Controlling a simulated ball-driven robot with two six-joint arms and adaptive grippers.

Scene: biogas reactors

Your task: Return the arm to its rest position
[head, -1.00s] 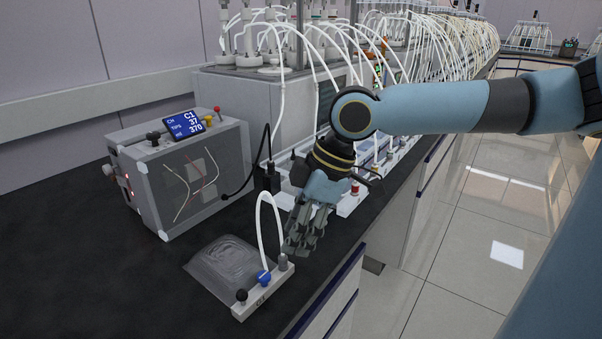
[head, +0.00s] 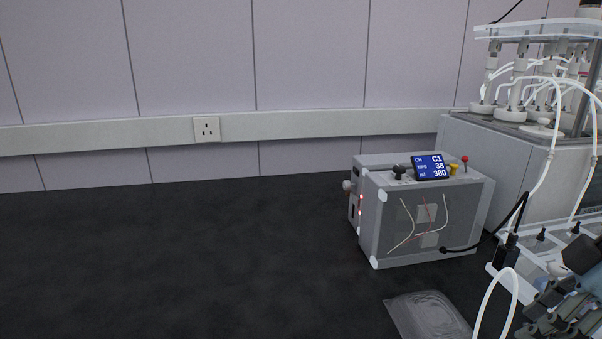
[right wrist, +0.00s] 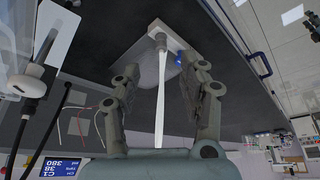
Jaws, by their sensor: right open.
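My right gripper (head: 556,312) is at the lower right corner of the head view, partly cut off. In the right wrist view the gripper (right wrist: 164,72) is open, with its two fingers spread apart. A white tube (right wrist: 160,105) runs through the picture between the fingers; I cannot tell whether it lies between them in depth. It rises from a white block (right wrist: 170,33) with a blue knob (right wrist: 179,60). In the head view only the tube's arch (head: 491,291) shows, left of the gripper. My left gripper is not in view.
A grey counter box (head: 420,215) with a blue display (head: 431,167) reading C1, 38, 380 stands on the black bench (head: 190,250). A clear ridged pad (head: 428,316) lies in front of it. Reactor equipment (head: 490,160) stands at the right. The bench's left side is clear.

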